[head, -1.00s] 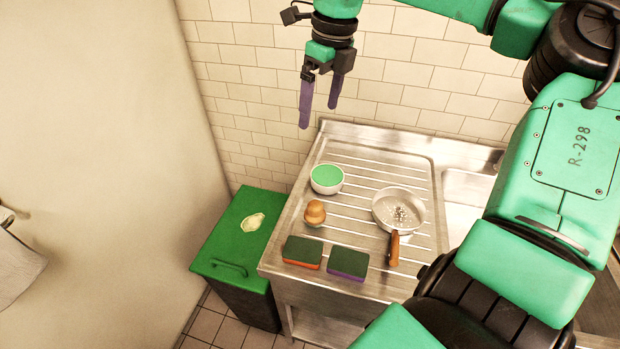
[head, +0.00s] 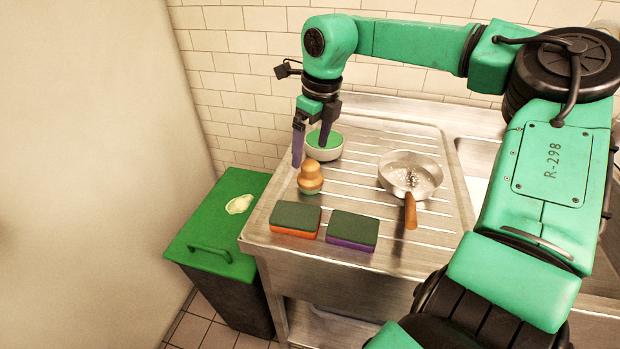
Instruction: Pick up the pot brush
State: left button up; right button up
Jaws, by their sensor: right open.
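The pot brush (head: 310,177) is a small brush with a rounded wooden knob. It stands upright on the ribbed steel draining board (head: 372,231), left of the pan and behind the sponges. My right gripper (head: 311,152) points down with its purple-grey fingers apart and nothing between them. It is just above and behind the brush, and one finger hangs in front of the white bowl. I cannot tell whether a finger touches the bowl or the brush. My left gripper is not in view.
A white bowl with a green inside (head: 330,152) stands right behind the brush. A pan (head: 425,178) with a wooden handle is to the right. An orange-based sponge (head: 296,219) and a purple-based sponge (head: 352,230) lie in front. A green-lidded bin (head: 225,215) stands left of the board.

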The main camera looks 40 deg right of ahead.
aim_at(309, 175)
jog(key=f, duration=0.3)
jog(key=f+p, duration=0.1)
jog(key=f, duration=0.4)
jog(key=shift+w+f+p, duration=0.3)
jog(key=shift+w, duration=0.1)
jog(key=c, duration=1.3)
